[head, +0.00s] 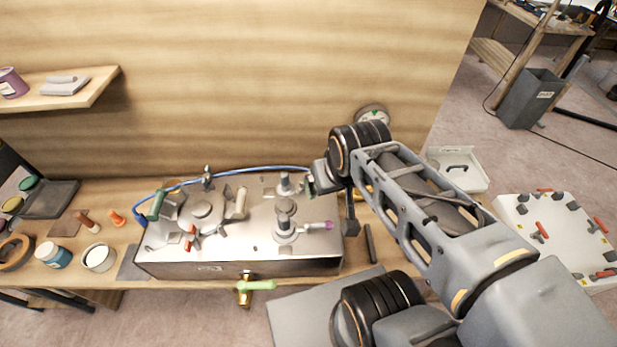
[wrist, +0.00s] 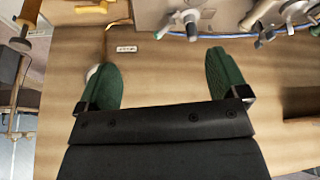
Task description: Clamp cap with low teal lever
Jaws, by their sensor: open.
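A metal tank (head: 240,262) stands on the wooden bench, with a round cap (head: 202,211) on the left of its top. Around the cap are a dark green or teal lever (head: 157,204) at the left, a beige lever (head: 240,203) at the right and a small red-handled lever (head: 190,238) in front. A light green handle (head: 258,286) sits low on the tank's front. I cannot tell surely which is the low teal one. My gripper (head: 313,184) is at the tank's right rear, away from the cap. In the wrist view my gripper (wrist: 165,82) is open and empty.
Jars (head: 99,258) stand at the left. A wooden wall (head: 240,80) closes the back.

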